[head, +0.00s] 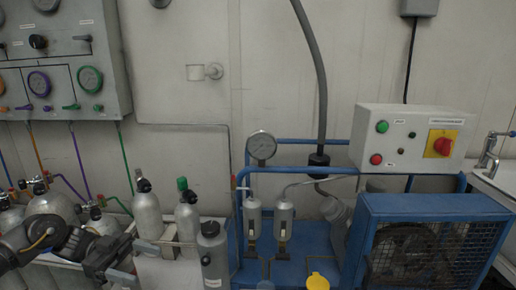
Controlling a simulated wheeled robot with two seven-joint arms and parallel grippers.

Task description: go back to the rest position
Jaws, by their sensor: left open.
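My left gripper (125,259) is at the lower left, on a dark arm that comes in from the left edge. It is open, with no object visible between its fingers. It is in front of the grey cylinders, close to the white block (157,270) on which they stand. A grey cylinder (147,214) and another with a green top (187,222) stand upright just right of and behind the gripper. My right gripper is not in view.
A blue-framed compressor (430,205) with a gauge (262,145) and a control box (412,138) fills the right. A valve panel (60,65) hangs at upper left, with coloured hoses below. More cylinders (55,207) stand behind my arm. A sink tap (490,150) is at far right.

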